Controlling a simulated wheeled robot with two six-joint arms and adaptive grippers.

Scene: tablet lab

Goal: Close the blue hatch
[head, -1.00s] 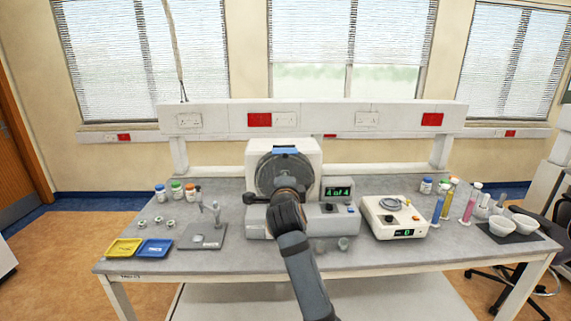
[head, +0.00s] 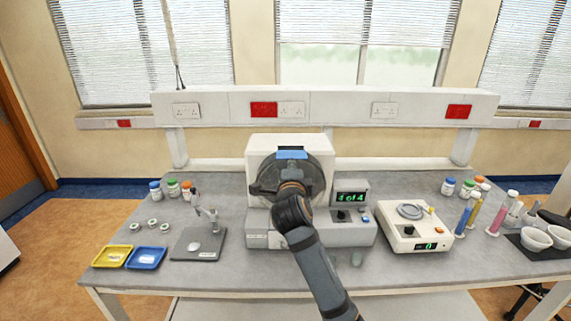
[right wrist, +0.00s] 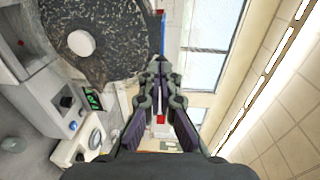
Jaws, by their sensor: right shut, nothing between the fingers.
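The blue hatch (head: 291,154) shows as a short blue band at the top rim of the dark round drum (head: 318,172) in the white machine. In the right wrist view the hatch (right wrist: 163,34) is a thin blue strip seen nearly edge-on beside the speckled drum face (right wrist: 115,40). My right gripper (head: 291,178) is in front of the drum, below the hatch, mostly hidden by its own wrist. In the right wrist view its fingers (right wrist: 158,66) are shut and empty, with tips near the strip's lower end. I cannot tell whether they touch it. My left gripper is not in view.
A small display box (head: 350,193) stands right of the drum, then a white balance-like device (head: 414,228). A grey stand (head: 198,244) and yellow (head: 113,256) and blue (head: 146,258) trays are left. Bottles and cylinders line the right side. The bench front has free room.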

